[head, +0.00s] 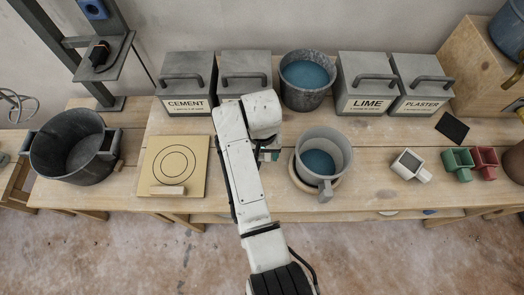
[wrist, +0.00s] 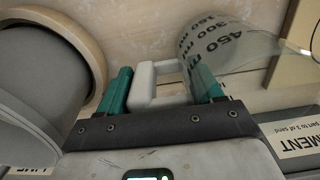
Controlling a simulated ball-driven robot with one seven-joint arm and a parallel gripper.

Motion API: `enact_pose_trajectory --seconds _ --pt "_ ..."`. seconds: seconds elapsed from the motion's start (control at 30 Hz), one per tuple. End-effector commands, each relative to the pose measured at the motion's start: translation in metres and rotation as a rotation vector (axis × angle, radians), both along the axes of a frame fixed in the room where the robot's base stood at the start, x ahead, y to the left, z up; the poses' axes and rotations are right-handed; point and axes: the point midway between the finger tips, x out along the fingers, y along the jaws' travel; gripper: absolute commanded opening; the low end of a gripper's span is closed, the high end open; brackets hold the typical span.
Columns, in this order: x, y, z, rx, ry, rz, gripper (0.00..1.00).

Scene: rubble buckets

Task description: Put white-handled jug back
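The white-handled jug (wrist: 226,40) shows in the wrist view, clear-walled with dark volume marks. Its white handle (wrist: 142,88) faces my gripper. My gripper (wrist: 162,86) has two teal fingers standing well apart. The handle lies between them, with the right finger in front of the jug's wall. I see no firm closure on the handle. In the head view my gripper (head: 268,155) is low over the bench, mostly hidden by my arm, and the jug is hidden there too.
A grey bucket (head: 341,150) with blue liquid stands in a wooden ring just right of my gripper. A board with circles (head: 152,184) lies left. Behind stand the CEMENT box (head: 187,71), LIME box (head: 362,72), PLASTER box (head: 422,75) and a metal bucket (head: 302,98).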

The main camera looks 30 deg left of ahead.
Motion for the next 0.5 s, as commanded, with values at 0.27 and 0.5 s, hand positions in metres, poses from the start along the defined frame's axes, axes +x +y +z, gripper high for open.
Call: enact_pose_trajectory --seconds 0.27,0.5 --pt "-0.0001 -0.0001 0.0003 0.0 0.0 0.0 0.89" --pt "0.0 0.0001 0.0032 0.001 -0.001 0.0 0.89"
